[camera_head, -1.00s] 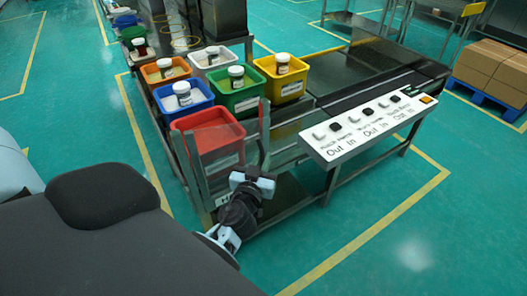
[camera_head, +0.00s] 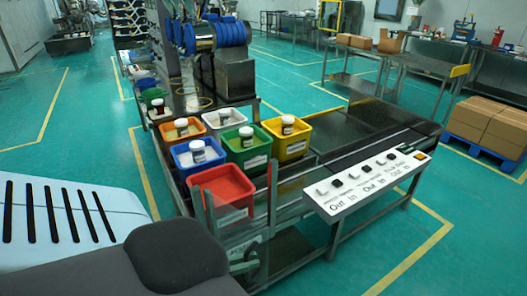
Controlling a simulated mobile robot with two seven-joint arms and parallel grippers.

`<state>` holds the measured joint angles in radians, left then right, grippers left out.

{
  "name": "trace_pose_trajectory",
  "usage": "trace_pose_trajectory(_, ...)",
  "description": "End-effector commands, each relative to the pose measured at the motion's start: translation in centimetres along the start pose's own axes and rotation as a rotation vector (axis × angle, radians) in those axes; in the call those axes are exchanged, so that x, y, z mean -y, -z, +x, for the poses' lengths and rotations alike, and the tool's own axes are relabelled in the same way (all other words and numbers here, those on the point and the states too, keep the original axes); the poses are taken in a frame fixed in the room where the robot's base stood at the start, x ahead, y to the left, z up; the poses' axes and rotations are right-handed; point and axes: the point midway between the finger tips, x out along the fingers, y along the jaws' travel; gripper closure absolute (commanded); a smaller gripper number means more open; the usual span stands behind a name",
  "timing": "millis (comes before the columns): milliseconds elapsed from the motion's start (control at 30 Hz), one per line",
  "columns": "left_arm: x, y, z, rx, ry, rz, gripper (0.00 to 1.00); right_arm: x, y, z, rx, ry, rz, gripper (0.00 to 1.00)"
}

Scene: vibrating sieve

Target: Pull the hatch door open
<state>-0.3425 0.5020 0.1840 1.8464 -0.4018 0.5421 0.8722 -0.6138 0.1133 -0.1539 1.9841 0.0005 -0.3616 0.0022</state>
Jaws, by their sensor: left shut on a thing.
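A grey metal hatch frame (camera_head: 238,236) with upright posts stands at the front end of the bin rack, before the red bin. I cannot make out the door's edges, nor tell whether it stands ajar. My left gripper (camera_head: 250,263) shows only as a small dark shape low at this frame, mostly hidden behind my dark arm. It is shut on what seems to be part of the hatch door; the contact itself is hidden. My right gripper is not in view.
A red bin (camera_head: 222,188) and several coloured bins with jars stand behind the frame. A white button panel (camera_head: 366,187) marked "Out" and "In" is on the right. Boxes (camera_head: 490,126) sit on a blue pallet at far right. Green floor is free at the lower right.

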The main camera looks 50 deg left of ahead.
Motion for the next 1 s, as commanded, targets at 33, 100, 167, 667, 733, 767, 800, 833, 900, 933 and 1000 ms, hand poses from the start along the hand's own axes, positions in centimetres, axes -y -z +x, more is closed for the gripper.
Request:
trace_pose_trajectory(33,-0.3,-0.1,-0.8,0.005,-0.044,0.002,1.0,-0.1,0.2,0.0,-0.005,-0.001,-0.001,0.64)
trace_pose_trajectory(100,-0.6,-0.1,-1.7,0.006,-0.098,0.001,1.0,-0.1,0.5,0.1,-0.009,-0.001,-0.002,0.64)
trace_pose_trajectory(167,-0.9,-0.1,-2.5,0.005,-0.141,0.001,1.0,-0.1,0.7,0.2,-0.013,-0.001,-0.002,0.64)
trace_pose_trajectory(667,-1.5,-0.1,-6.0,0.003,-0.327,-0.001,1.0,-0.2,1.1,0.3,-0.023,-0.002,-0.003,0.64)
trace_pose_trajectory(733,-1.5,-0.1,-6.1,0.003,-0.333,-0.001,1.0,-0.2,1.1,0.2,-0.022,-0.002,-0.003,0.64)
trace_pose_trajectory(767,-1.5,-0.1,-6.1,0.003,-0.334,-0.001,1.0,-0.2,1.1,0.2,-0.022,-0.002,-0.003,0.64)
trace_pose_trajectory(800,-1.5,-0.1,-6.1,0.004,-0.336,-0.001,1.0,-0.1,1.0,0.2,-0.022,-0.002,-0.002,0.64)
trace_pose_trajectory(833,-1.5,-0.2,-6.1,0.004,-0.336,-0.001,1.0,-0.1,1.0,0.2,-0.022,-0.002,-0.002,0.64)
trace_pose_trajectory(900,-1.5,-0.2,-6.1,0.004,-0.336,-0.001,1.0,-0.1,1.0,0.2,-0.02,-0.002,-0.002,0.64)
trace_pose_trajectory(933,-1.5,-0.2,-6.1,0.004,-0.336,-0.001,1.0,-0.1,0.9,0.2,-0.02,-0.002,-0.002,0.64)
trace_pose_trajectory(1000,-1.5,-0.2,-6.1,0.004,-0.336,-0.001,1.0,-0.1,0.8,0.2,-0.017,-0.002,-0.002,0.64)
